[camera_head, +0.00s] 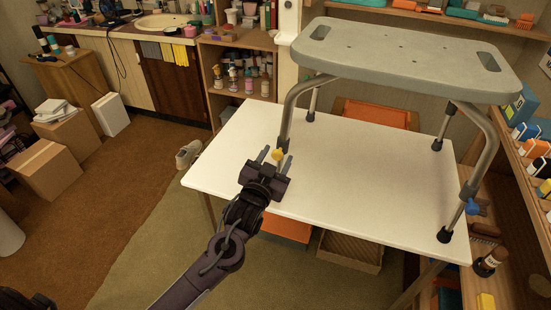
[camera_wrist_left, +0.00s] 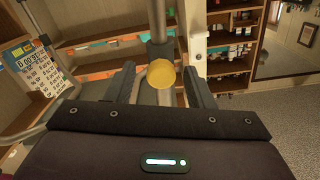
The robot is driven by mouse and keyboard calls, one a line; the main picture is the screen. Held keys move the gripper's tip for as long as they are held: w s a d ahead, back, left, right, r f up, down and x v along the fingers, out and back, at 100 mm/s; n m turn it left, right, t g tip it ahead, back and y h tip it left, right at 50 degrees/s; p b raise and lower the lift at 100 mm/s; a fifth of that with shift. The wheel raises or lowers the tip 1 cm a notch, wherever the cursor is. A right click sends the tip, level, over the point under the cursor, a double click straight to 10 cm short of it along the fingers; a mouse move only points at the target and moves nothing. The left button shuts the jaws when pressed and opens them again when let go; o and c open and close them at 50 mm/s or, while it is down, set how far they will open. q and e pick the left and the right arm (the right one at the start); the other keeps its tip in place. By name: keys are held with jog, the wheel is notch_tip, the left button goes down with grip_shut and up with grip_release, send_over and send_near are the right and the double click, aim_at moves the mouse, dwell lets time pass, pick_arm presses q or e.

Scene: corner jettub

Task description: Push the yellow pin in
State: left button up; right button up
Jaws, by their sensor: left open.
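The yellow pin (camera_head: 278,154) sticks out low on the near left leg of the grey bath bench (camera_head: 400,58), which stands on a white table. In the left wrist view the round yellow head of the pin (camera_wrist_left: 161,74) shows between my two fingers, in front of the metal leg (camera_wrist_left: 158,30). My left gripper (camera_head: 274,160) is open, with a finger on each side of the pin. I cannot tell whether anything touches the pin. A blue pin (camera_head: 472,207) shows on the near right leg.
The white table (camera_head: 350,180) is bare around the bench legs. A shelf with bottles (camera_head: 540,150) runs along the right. A sink counter (camera_head: 160,22) and shelves stand behind. Cardboard boxes (camera_head: 48,168) sit on the floor at the left.

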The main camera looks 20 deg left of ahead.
pick_arm(q)
jog(key=s, duration=0.7)
jog(key=shift+s+a+b, duration=0.15)
jog(key=shift+s+b, duration=0.25)
jog(key=shift+b, duration=0.05)
jog(key=shift+f, duration=0.1)
jog(key=s+a+f+g, duration=0.2)
jog(key=s+f+g, duration=0.1)
jog(key=f, duration=0.8)
jog(key=s+a+f+g+y+p, duration=0.1)
jog(key=s+f+g, duration=0.1)
jog(key=f, duration=1)
jog(key=s+a+f+g, duration=0.2)
jog(key=s+f+g, duration=0.1)
jog(key=f, duration=0.8)
jog(key=s+f+g, duration=0.4)
jog(key=s+f, duration=1)
jog(key=s+f+g, duration=0.2)
jog(key=s+f, duration=0.2)
jog(key=s, duration=0.5)
jog(key=s+f+n+g, duration=0.1)
jog(key=s+f+g, duration=0.2)
jog(key=s, duration=0.7)
jog(key=shift+s+f+p, duration=0.25)
jog(key=shift+f+p, duration=0.15)
jog(key=shift+f, duration=0.05)
